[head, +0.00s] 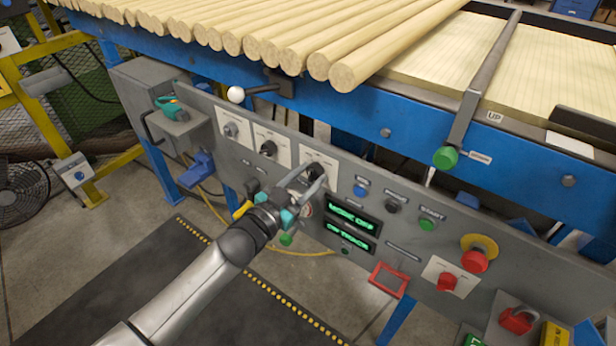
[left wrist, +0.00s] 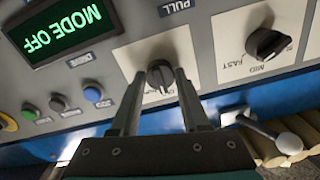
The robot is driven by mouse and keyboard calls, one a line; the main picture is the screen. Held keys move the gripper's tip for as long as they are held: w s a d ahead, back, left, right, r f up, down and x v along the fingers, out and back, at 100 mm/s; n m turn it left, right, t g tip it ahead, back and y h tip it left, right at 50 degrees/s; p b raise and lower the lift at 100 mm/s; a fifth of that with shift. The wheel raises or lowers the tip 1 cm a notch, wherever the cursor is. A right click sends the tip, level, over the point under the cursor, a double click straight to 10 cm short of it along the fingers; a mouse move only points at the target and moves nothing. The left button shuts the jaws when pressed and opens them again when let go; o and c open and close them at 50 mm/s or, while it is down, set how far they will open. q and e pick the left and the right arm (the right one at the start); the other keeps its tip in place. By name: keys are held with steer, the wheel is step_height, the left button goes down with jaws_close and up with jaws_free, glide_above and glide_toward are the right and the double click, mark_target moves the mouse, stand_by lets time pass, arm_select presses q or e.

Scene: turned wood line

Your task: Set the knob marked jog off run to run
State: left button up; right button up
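A black rotary knob (head: 316,171) sits on a white plate on the grey control panel, the rightmost of three such plates. In the left wrist view the knob (left wrist: 160,75) shows upside down, and its plate's lettering is too small to read surely. The green display (head: 352,214) beside it reads MODE OFF; it also shows in the left wrist view (left wrist: 55,33). My left gripper (head: 313,178) is in front of this knob. In the left wrist view its fingers (left wrist: 160,76) stand apart on either side of the knob, with gaps. My right gripper is out of view.
A neighbouring knob (left wrist: 268,43) is marked MID and FAST. Blue, black and green buttons (head: 427,224) and a red emergency button (head: 474,260) lie to the right. A white-balled lever (head: 236,94) juts out above the panel, below the wooden rods (head: 345,70).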

arm_select(q)
jaws_close()
steer(key=shift+m, duration=0.3)
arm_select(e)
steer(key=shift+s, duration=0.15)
arm_select(q)
steer(key=shift+m+p, duration=0.3)
steer(key=shift+m, duration=1.5)
steer(key=shift+m+p, duration=0.35)
steer(key=shift+m, duration=1.95)
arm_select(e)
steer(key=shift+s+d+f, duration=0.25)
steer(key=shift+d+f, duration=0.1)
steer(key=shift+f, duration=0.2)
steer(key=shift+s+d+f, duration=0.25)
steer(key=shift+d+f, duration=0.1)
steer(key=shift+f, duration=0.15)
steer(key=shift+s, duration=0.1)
